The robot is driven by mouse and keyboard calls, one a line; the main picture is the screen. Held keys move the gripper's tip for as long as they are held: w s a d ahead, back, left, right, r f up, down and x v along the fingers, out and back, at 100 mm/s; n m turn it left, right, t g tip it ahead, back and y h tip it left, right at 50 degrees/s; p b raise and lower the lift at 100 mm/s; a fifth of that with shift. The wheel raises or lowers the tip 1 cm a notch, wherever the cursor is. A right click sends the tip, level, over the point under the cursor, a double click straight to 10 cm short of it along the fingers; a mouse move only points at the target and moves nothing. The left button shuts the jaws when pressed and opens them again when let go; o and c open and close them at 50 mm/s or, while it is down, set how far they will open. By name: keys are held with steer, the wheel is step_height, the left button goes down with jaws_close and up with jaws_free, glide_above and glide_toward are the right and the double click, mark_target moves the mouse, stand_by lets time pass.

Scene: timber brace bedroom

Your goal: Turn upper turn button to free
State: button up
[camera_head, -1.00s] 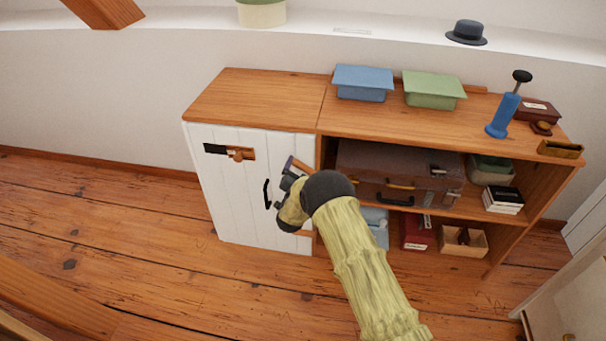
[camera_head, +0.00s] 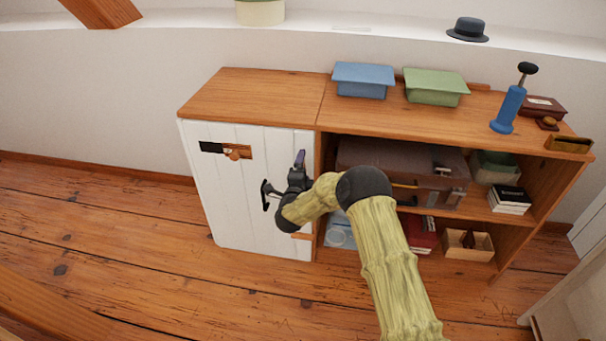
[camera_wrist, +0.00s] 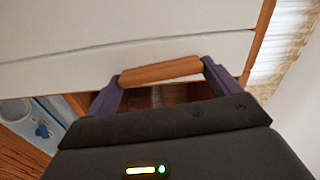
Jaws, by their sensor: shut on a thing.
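The upper turn button (camera_wrist: 160,72) is a small wooden bar at the edge of the white cabinet door (camera_head: 225,200). In the wrist view it lies between my two purple fingertips, its length nearly along the door's plank lines with a slight tilt. My gripper (camera_wrist: 162,80) is shut on it; in the head view the gripper (camera_head: 300,160) is at the door's right side and hides the button. A lower turn button (camera_head: 302,236) shows as a short orange-brown bar near the door's lower right edge.
A black door handle (camera_head: 266,195) stands close left of my gripper. A dark plate with a wooden bolt (camera_head: 236,153) is at the door's upper left. The open shelves on the right hold a brown suitcase (camera_head: 360,160) and boxes. Floor left of the cabinet is clear.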

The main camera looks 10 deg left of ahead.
steer(key=shift+f+m+b, duration=0.2)
steer(key=shift+m+b, duration=0.1)
steer(key=shift+m, duration=0.3)
steer(key=o, duration=0.7)
steer(key=shift+o, duration=0.2)
steer(key=shift+s+r, duration=0.1)
steer(key=s+p, duration=0.3)
steer(key=s, duration=1.4)
steer(key=shift+s, duration=0.15)
